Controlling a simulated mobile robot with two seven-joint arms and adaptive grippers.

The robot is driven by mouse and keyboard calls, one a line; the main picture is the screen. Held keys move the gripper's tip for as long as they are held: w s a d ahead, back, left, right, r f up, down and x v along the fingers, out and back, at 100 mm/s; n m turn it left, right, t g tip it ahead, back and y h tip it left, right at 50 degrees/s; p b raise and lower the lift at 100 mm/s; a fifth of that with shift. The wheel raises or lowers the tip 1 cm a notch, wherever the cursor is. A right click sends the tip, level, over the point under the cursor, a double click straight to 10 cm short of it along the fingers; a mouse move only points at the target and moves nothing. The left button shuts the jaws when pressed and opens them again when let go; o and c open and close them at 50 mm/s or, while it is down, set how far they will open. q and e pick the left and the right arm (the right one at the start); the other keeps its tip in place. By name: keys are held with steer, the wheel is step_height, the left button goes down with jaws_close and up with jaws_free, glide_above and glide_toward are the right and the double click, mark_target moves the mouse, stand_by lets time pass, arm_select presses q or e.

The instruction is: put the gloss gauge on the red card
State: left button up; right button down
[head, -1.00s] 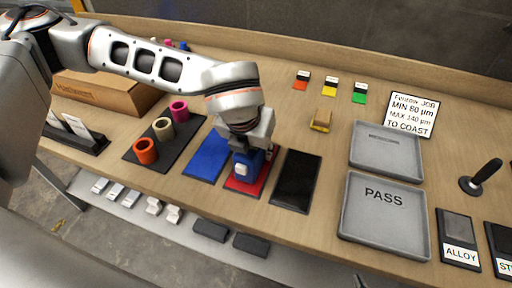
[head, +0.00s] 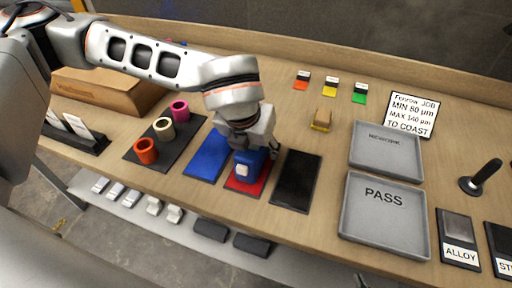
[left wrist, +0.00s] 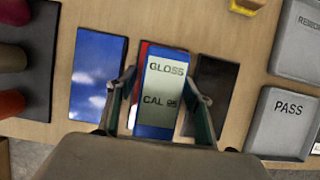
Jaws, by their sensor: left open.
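The gloss gauge (head: 251,165), a blue block with a pale face, stands on the red card (head: 243,187), whose red surface shows around its base. In the left wrist view the gauge (left wrist: 160,90) shows its "GLOSS" and "CAL" panel, and a strip of the red card (left wrist: 141,55) shows beside it. My left gripper (left wrist: 160,103) is open, with one finger on each side of the gauge. In the head view its body covers the gauge's top. Only a small dark piece at the bottom edge may be my right gripper (head: 362,282); its jaws cannot be made out.
A blue card (head: 208,157) lies left of the red card and a black card (head: 296,182) right. Colored cups stand on a dark mat (head: 183,154) at left. The grey PASS tray (head: 384,222) is at right. A yellow block (head: 321,120) sits behind.

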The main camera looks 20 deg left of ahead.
arm_select(q)
steer(key=v, duration=1.1)
